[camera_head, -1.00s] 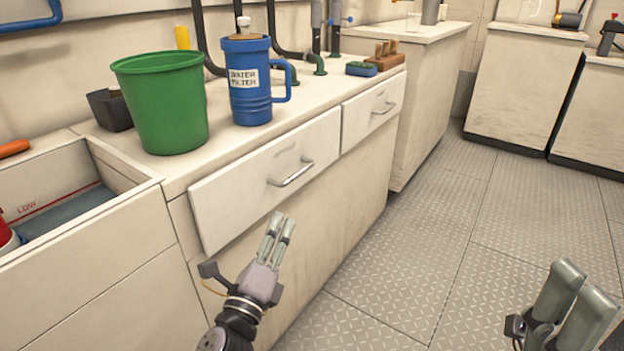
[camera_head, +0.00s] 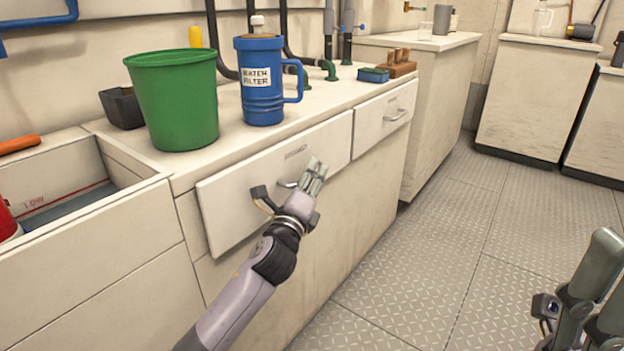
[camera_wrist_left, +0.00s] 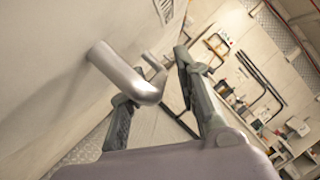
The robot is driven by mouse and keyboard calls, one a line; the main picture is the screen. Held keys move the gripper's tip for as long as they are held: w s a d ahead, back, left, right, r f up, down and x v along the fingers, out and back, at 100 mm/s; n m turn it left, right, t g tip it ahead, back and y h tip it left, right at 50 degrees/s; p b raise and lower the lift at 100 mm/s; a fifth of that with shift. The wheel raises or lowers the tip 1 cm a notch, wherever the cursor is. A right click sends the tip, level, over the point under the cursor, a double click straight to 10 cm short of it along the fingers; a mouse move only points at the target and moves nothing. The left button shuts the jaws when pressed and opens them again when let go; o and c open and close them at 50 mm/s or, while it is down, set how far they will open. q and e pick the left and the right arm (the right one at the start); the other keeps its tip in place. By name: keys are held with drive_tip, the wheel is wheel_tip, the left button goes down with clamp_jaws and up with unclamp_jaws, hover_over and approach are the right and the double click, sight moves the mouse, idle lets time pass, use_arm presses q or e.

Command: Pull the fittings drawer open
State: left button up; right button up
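The drawer the left gripper faces (camera_head: 232,205) is a wide off-white front under the counter, and it looks shut. A small label above its handle is too blurred to read. Its metal bar handle (camera_head: 287,184) is partly hidden behind my left gripper (camera_head: 315,178). In the left wrist view the handle (camera_wrist_left: 125,76) reaches in between the parted fingers of the left gripper (camera_wrist_left: 158,95); I cannot tell whether they touch it. My right gripper (camera_head: 592,285) hangs over the floor at the lower right, partly cut off, apart from everything.
A second, smaller drawer (camera_head: 384,117) is to the right. On the counter stand a green bucket (camera_head: 175,100), a blue water filter jug (camera_head: 262,105) and a brush block (camera_head: 398,68). The metal floor (camera_head: 430,255) is clear.

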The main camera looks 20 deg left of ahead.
use_arm(q)
drive_tip(key=shift+w+r, duration=0.1)
drive_tip(key=shift+w, duration=0.2)
drive_tip(key=shift+c, duration=0.4)
clamp_jaws()
idle(0.4)
